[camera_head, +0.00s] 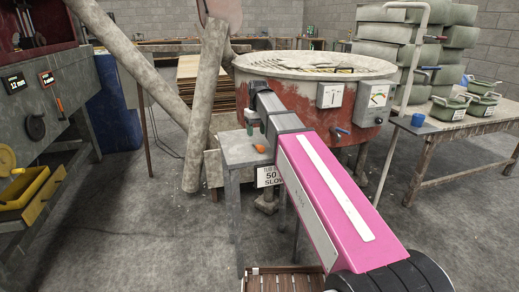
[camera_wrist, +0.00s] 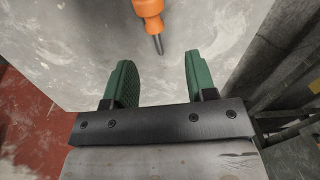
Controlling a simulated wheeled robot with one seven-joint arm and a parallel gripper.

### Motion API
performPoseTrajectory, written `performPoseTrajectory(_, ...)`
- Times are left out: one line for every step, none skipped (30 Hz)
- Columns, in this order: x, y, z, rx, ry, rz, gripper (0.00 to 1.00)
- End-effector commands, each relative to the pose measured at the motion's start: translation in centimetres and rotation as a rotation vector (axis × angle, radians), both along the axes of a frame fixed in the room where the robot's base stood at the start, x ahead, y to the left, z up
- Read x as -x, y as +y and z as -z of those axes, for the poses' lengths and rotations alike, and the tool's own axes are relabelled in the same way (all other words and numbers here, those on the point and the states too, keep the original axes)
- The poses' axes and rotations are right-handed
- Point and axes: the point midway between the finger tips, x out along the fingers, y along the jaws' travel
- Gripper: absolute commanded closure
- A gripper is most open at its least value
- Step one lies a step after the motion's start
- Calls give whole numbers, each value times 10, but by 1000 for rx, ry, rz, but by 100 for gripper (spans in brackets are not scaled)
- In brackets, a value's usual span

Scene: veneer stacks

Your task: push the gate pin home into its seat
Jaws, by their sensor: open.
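My gripper (camera_wrist: 159,66) is open in the wrist view, its two green fingers apart with nothing between them. It also shows in the head view (camera_head: 251,122), small and partly hidden by my arm, above a small grey table (camera_head: 236,151). An orange-handled piece (camera_wrist: 149,10) with a short metal shaft lies on the grey top, just beyond the fingertips. In the head view its orange end (camera_head: 260,149) shows near the table's front edge. I cannot tell whether this is the gate pin. No gate or pin seat can be made out.
A large rusty red vat (camera_head: 285,98) with gauge boxes stands behind the small table. Slanting grey posts (camera_head: 205,105) stand to its left. A bench with green pots (camera_head: 449,108) is at right, a workbench with a yellow bin (camera_head: 28,188) at left.

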Motion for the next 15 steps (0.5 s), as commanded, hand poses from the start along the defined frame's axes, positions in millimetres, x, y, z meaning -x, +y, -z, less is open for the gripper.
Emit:
performPoseTrajectory(1, 0, 6, 0, 1, 0, 49)
performPoseTrajectory(1, 0, 8, 0, 1, 0, 49)
performPoseTrajectory(1, 0, 11, 0, 1, 0, 49)
performPoseTrajectory(1, 0, 12, 0, 1, 0, 49)
performPoseTrajectory(0, 0, 13, 0, 0, 0, 49)
performPoseTrajectory(0, 0, 15, 0, 0, 0, 49)
performPoseTrajectory(0, 0, 17, 0, 0, 0, 49)
performPoseTrajectory(0, -1, 19, 0, 0, 0, 49)
performPoseTrajectory(1, -1, 23, 0, 1, 0, 49)
performPoseTrajectory(1, -2, 26, 0, 1, 0, 49)
performPoseTrajectory(1, -2, 30, 0, 1, 1, 49)
performPoseTrajectory(1, -3, 35, 1, 2, 1, 49)
performPoseTrajectory(1, -3, 40, 1, 2, 1, 49)
performPoseTrajectory(1, -4, 44, 0, 1, 1, 49)
performPoseTrajectory(1, -3, 49, 0, 1, 0, 49)
